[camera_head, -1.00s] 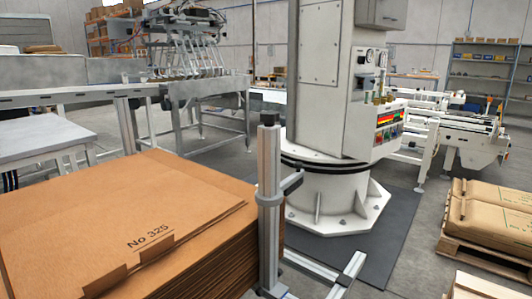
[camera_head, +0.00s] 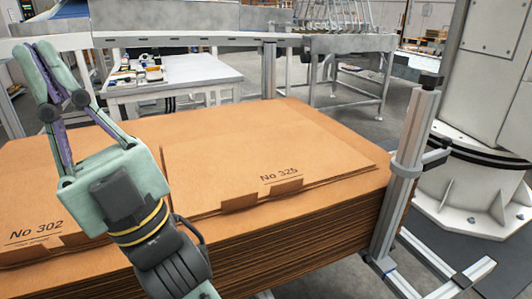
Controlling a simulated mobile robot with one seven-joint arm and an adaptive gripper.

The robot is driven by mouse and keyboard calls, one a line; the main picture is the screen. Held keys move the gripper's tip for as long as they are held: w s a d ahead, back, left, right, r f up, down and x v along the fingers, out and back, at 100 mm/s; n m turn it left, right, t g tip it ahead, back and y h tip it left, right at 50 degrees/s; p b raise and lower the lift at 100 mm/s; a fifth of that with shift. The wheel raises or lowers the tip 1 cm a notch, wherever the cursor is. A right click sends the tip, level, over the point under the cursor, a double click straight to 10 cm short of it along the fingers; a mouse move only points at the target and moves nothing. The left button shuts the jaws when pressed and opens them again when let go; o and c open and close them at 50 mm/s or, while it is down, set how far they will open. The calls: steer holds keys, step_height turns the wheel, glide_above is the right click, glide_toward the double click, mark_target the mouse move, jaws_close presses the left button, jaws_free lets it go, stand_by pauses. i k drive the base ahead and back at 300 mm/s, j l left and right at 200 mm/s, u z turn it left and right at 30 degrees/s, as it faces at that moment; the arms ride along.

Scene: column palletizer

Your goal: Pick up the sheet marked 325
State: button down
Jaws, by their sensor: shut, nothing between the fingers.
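The sheet marked No 325 (camera_head: 255,150) is a flat brown cardboard sheet lying on top of the right part of a tall stack. Its print and two small tabs are at its near edge. My gripper (camera_head: 38,50) is at the left of the view, in front of and above the stack, with its fingers pointing up and away. It is shut and empty, apart from the sheet. My gripper and arm cover part of the stack between the two printed sheets.
A sheet marked No 302 (camera_head: 28,222) lies left of it, partly hidden by my gripper. An upright metal post (camera_head: 408,150) stands at the stack's right corner. A white table (camera_head: 190,72) with small items and a conveyor (camera_head: 200,40) are behind. A white machine column (camera_head: 490,60) stands right.

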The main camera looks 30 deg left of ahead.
mark_target(274, 161)
steer(key=i+l+u, duration=0.1)
steer(key=l+u, duration=0.2)
steer(key=u, duration=0.2)
steer(key=l+u, duration=0.3)
steer(key=u, duration=0.2)
